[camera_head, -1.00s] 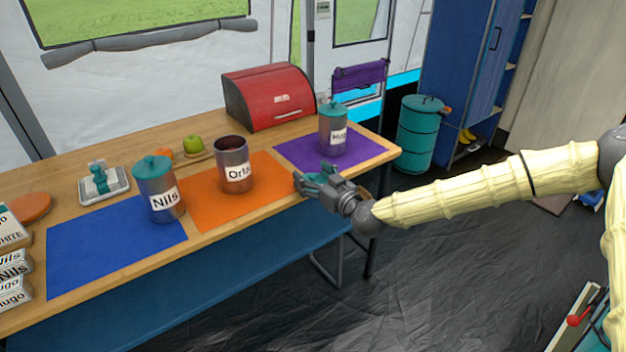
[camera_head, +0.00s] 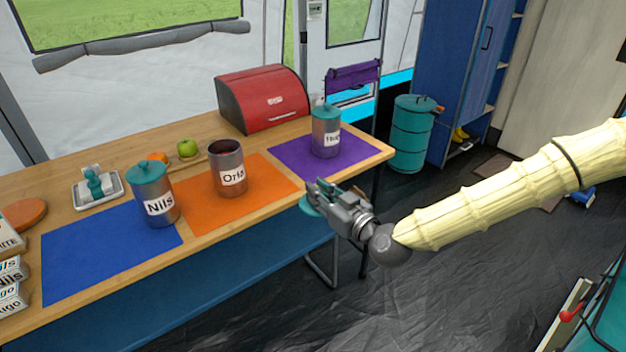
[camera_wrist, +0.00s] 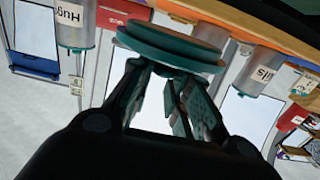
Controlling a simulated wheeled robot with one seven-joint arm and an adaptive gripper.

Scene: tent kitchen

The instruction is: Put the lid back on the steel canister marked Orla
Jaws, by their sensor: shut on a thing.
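The steel canister marked Orla (camera_head: 228,178) stands upright on the orange mat (camera_head: 268,178), with its top open and dark inside. My gripper (camera_head: 318,194) is shut on a teal round lid (camera_head: 309,207), off the table's front edge, to the right of and nearer than the Orla canister. The lid is clear of the canister. In the wrist view the lid (camera_wrist: 170,47) sits across the fingertips of my gripper (camera_wrist: 165,75). There the lid hides part of a canister behind it, whose label I cannot read.
The lidded Nils canister (camera_head: 158,202) stands left by the blue mat (camera_head: 95,250). The lidded Hugo canister (camera_head: 325,138) stands on the purple mat (camera_head: 290,150). A red bread box (camera_head: 262,98), a green apple (camera_head: 187,148) and a white tray (camera_head: 110,190) are farther back.

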